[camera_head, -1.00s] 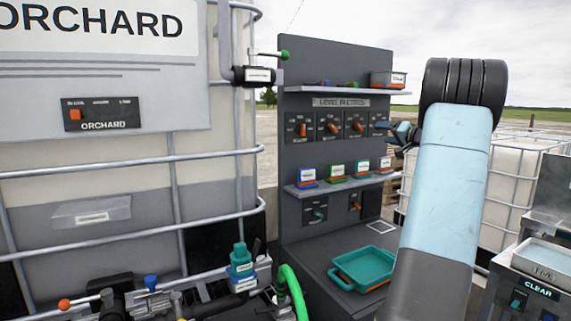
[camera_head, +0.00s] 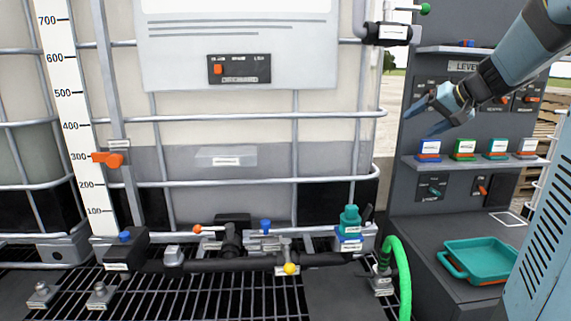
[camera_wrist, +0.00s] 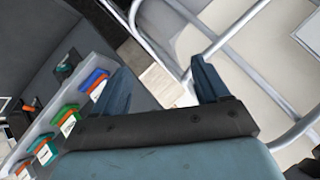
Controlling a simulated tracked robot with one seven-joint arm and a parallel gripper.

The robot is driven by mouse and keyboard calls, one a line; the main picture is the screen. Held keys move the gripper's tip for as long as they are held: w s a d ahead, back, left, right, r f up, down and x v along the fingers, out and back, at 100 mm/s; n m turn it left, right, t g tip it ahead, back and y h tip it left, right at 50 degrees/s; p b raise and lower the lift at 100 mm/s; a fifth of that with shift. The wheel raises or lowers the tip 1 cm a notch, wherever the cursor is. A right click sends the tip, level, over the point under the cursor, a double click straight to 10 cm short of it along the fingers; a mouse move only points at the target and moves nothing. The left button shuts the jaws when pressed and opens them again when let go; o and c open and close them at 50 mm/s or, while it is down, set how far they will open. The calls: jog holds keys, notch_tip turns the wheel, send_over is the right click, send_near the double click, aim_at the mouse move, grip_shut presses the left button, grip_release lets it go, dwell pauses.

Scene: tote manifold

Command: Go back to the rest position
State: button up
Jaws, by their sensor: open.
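My gripper (camera_head: 431,112) is at the right in the head view, in front of the dark panel stand (camera_head: 397,178) and left of its upper switches. Its two blue fingers are apart, with nothing seen between them. In the wrist view my gripper (camera_wrist: 165,80) also shows open and empty. Beyond its fingers are a pale tank wall (camera_wrist: 265,45) and metal cage bars. The small coloured blocks (camera_wrist: 66,120) on the panel's shelf show at the left there.
A caged tank (camera_head: 270,120) fills the middle, with a black pipe (camera_head: 200,264) and valves at its foot. A green hose (camera_head: 402,275) rises beside it. A teal tray (camera_head: 481,258) lies on the stand's lower surface. An orange pointer (camera_head: 107,159) sits on a scale at left.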

jog(key=s+a+f+n+g+h, duration=0.1)
jog(key=s+a+f, duration=0.2)
jog(key=s, duration=0.6)
jog(key=s+a+f+n+g+h, duration=0.1)
jog(key=s+a+f, duration=0.3)
jog(key=s, duration=0.5)
jog(key=s+a+f+n+g+h, duration=0.1)
jog(key=s+a+f+h, duration=0.2)
jog(key=s, duration=0.7)
jog(key=shift+a+f, duration=0.55)
jog(key=shift+a, duration=0.6)
jog(key=shift+s, duration=0.1)
